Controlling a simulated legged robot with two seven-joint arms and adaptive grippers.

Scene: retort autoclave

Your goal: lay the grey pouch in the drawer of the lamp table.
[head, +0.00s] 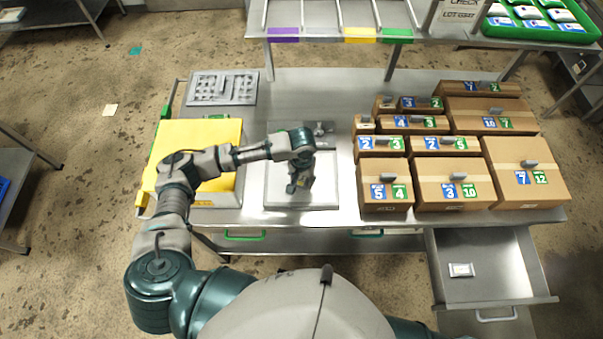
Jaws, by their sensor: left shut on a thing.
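My left gripper (298,186) points down over a pale grey metal plate (320,194) at the middle of the steel table. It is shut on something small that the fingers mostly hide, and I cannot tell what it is. An open steel drawer (520,268) sticks out from the table's front right. A small pale packet or card (460,270) lies in it, and I cannot tell whether it is the grey pouch. I cannot make out a lamp in view. My right gripper is not in view.
Labelled cardboard boxes (448,190) fill the right of the table. A yellow-topped tray (195,150) and a grey moulded tray (222,88) stand on the left. Behind is a raised shelf (330,22) with coloured tabs, and a green tray (580,35) of packets. Much of the drawer floor is bare.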

